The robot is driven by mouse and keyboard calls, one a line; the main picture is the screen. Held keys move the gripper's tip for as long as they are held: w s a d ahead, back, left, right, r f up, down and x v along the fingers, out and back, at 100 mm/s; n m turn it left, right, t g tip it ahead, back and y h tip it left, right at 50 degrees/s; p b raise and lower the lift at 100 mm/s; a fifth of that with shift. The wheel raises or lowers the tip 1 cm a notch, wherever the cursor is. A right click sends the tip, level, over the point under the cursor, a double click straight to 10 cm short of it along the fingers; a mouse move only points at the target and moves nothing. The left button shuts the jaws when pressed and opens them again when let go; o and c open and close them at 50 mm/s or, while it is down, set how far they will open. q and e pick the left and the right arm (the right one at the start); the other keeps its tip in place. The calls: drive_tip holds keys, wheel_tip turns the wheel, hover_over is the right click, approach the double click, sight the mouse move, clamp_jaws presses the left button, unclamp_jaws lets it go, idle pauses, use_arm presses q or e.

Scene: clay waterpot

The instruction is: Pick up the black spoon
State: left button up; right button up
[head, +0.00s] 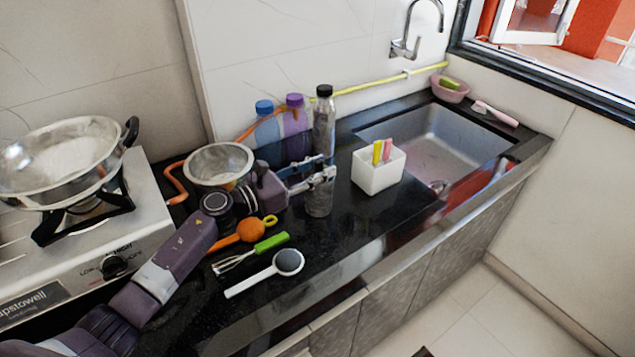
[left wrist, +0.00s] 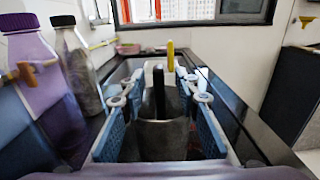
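My left gripper (head: 328,176) is open and empty, reaching right across the front of the clear bottle, short of the white holder (head: 384,181). In the left wrist view the holder (left wrist: 163,143) looks grey and stands ahead between the spread fingers (left wrist: 160,92). A dark upright handle (left wrist: 158,88) rises from it, with a yellow handle (left wrist: 170,57) behind. I cannot tell whether the dark one is the black spoon. In the head view I see only yellow (head: 377,152) and pink (head: 387,150) handles there. My right gripper is out of view.
A clear bottle with a black cap (head: 324,120) and a purple bottle (head: 295,130) stand by the left gripper. A ladle (head: 250,229), whisk (head: 269,244) and white-handled utensil (head: 262,277) lie in front. The sink (head: 440,150) is right, the stove (head: 120,240) left.

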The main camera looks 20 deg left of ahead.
use_arm(q)
drive_tip(key=shift+a, duration=0.1)
clamp_jaws()
